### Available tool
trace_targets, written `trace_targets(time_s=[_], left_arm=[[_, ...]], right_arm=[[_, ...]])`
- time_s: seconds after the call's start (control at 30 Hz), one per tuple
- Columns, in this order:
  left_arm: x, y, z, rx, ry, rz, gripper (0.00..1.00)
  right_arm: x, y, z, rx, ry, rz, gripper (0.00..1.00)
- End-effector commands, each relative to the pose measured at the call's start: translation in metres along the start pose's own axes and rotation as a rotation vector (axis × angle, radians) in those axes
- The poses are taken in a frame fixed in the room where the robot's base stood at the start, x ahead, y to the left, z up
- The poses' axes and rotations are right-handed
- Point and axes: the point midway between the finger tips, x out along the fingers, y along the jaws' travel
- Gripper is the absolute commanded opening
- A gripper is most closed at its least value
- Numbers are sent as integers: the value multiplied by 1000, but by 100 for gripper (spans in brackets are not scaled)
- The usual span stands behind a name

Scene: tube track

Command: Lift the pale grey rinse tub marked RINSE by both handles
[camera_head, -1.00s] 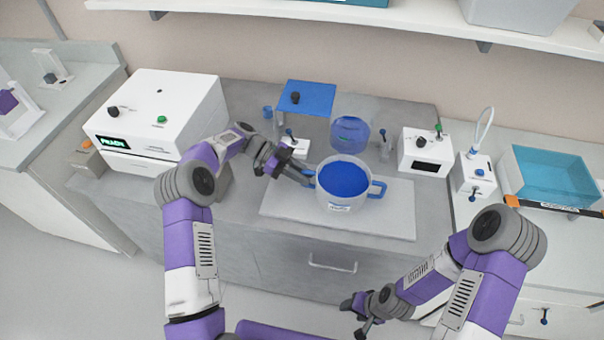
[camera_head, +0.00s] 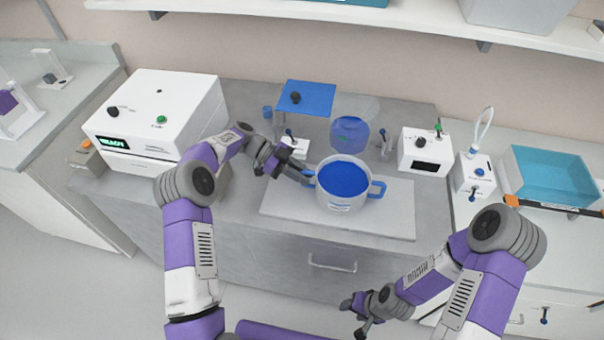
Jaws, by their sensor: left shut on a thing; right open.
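The pale grey rinse tub (camera_head: 338,202) stands upright on a white board on the counter, with blue inside and a small label on its front. My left gripper (camera_head: 305,178) is shut on the tub's left blue handle, which is mostly hidden by the fingers. My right gripper (camera_head: 354,318) is open and empty, low in front of the counter, well below and right of the tub.
The white board (camera_head: 400,215) has bare room right of the tub. A large white machine (camera_head: 155,110) is at left, a teal-lined tray (camera_head: 552,174) at right.

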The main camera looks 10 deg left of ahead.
Motion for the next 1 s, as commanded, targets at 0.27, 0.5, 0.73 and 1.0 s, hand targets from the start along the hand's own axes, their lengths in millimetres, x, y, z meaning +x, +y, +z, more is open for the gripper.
trace_targets(time_s=[0.27,0.5,0.73,1.0], left_arm=[[0,0,0,0,0,0,0],[0,0,0,0,0,0,49],[0,0,0,0,0,0,49],[-31,0,0,1,-1,-5,49]], right_arm=[[0,0,0,0,0,0,54],[0,0,0,0,0,0,54],[0,0,0,0,0,0,54],[-1,0,0,0,0,0,54]])
